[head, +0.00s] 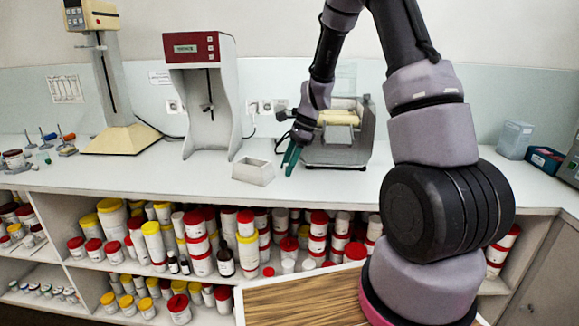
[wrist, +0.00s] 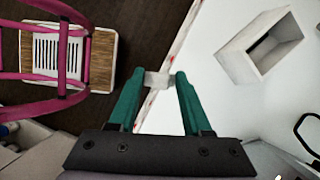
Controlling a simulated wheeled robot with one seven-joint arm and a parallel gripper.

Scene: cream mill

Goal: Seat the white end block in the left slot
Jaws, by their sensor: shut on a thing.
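My gripper (head: 291,157) is at the front of the counter in the head view, left of the grey mill (head: 333,155) with its cream rollers (head: 338,118). In the wrist view my gripper's green fingers (wrist: 159,82) are shut on a small white block (wrist: 158,80), the white end block, held by its two ends. It appears above the counter's front edge. In the head view the block is too small or hidden to make out. The left slot cannot be told apart in either view; my arm and gripper partly cover the mill's left side.
An open white box (head: 253,171) stands left of my gripper; it also shows in the wrist view (wrist: 286,36). A red-faced machine (head: 200,100) and a cream stand (head: 122,139) are further left. Jars (head: 198,246) fill the shelves below. The counter (head: 100,177) between is largely clear.

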